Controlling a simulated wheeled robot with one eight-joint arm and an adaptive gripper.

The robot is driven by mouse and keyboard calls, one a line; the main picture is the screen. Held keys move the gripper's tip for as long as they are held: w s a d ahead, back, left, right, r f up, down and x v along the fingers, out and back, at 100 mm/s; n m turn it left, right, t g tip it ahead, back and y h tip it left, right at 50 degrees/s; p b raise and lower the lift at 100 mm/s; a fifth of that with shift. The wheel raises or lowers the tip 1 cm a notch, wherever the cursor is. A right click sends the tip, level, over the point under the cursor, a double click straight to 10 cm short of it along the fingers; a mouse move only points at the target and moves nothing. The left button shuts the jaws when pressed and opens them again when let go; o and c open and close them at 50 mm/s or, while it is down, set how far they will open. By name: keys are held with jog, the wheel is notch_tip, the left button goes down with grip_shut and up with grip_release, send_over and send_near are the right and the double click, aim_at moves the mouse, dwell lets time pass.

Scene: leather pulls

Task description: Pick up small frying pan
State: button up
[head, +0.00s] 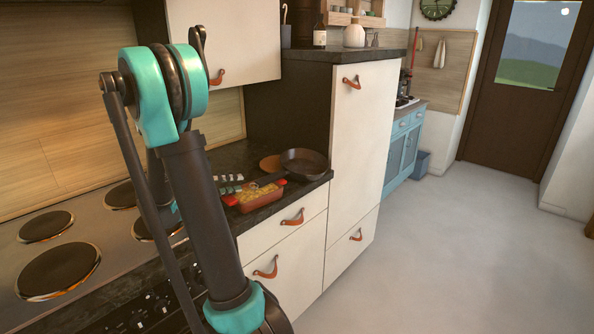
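A small dark frying pan (304,161) sits on the dark countertop beside the tall cream cabinet. Its handle points to the lower left, over an orange baking dish (262,199). My arm fills the left foreground, with its teal elbow high in the picture. The forearm runs down behind the upper arm link, and I cannot make out my gripper there. I see no gripper fingers touching the pan.
The baking dish holds yellowish food and has red grips at its ends. A cooktop (92,227) is at left. The floor (450,260) at right is clear.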

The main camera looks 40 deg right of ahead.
jog(key=shift+x, duration=3.1)
grip_shut()
